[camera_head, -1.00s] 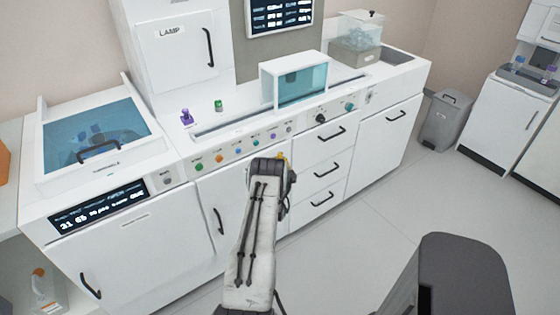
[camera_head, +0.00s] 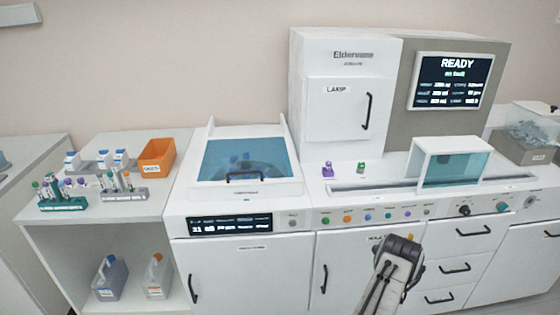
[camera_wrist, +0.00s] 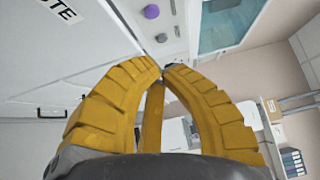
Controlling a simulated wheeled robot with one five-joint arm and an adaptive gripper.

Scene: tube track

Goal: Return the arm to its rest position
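My arm (camera_head: 385,278) rises at the bottom right of the head view, in front of the white cabinet doors. Its dark upper joint (camera_head: 402,248) is below the machine's row of coloured knobs.
The white machine (camera_head: 256,222) has a blue-lidded bay (camera_head: 245,160), a lamp door (camera_head: 335,112) and a screen reading READY (camera_head: 455,82). A purple tube (camera_head: 327,169) and a green tube (camera_head: 361,168) stand on its top. Left, a shelf holds tube racks (camera_head: 63,204) and an orange bin (camera_head: 157,157).

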